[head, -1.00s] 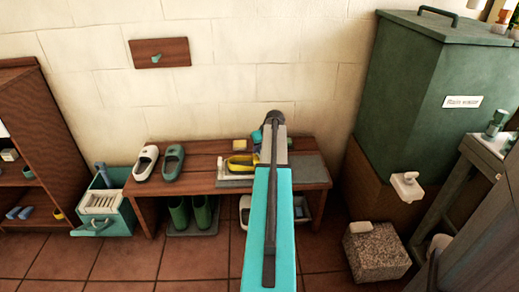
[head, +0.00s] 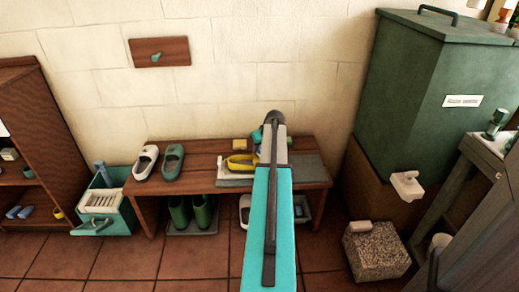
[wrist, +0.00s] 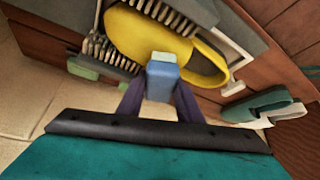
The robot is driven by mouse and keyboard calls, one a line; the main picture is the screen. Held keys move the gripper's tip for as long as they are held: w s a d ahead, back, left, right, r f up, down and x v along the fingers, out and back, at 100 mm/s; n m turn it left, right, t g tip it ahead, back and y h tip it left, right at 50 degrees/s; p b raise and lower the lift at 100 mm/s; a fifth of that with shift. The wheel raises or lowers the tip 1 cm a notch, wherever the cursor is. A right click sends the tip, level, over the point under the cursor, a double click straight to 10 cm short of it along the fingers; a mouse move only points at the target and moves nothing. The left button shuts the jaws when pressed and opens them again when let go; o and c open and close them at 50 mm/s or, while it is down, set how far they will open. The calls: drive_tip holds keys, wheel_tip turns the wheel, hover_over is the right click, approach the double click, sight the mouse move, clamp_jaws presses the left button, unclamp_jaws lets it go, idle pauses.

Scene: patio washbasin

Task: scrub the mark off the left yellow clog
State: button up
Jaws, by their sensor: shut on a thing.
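A yellow clog (head: 242,161) lies on a grey mat (head: 309,170) on the wooden bench, partly hidden by my arm. In the wrist view the clog (wrist: 150,38) fills the upper middle, its opening to the right. My gripper (wrist: 161,88) is shut on a blue block-like thing (wrist: 162,70), whose end overlaps the clog's near side in the picture. I cannot tell whether they touch. My jaws are hidden behind my arm in the head view. Grey bristle rows (wrist: 108,50) stand beside the clog. No mark shows clearly on the clog, and only one yellow clog is clear.
A white clog (head: 146,161) and a green clog (head: 173,161) stand on the bench (head: 205,150) at left. Green boots (head: 190,212) stand beneath. A teal caddy (head: 103,205) is left of the bench. A stone block (head: 376,250) and a green rainwater tank (head: 430,100) stand at right.

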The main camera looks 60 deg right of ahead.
drive_tip(key=shift+f, duration=0.5)
idle(0.5)
drive_tip(key=shift+s+d, duration=0.1)
drive_tip(key=shift+s, duration=0.05)
drive_tip(key=shift+s+d, duration=0.35)
drive_tip(key=shift+s, duration=0.15)
drive_tip(key=shift+w, duration=0.1)
drive_tip(key=shift+w+a+f, duration=0.15)
drive_tip(key=shift+w+a, duration=0.85)
drive_tip(key=shift+w, duration=0.15)
drive_tip(key=shift+s, duration=0.1)
drive_tip(key=shift+s+d+p, duration=0.5)
drive_tip(key=shift+s+d, duration=0.5)
drive_tip(key=shift+s, duration=0.15)
drive_tip(key=shift+w+a, duration=0.1)
drive_tip(key=shift+w, duration=0.05)
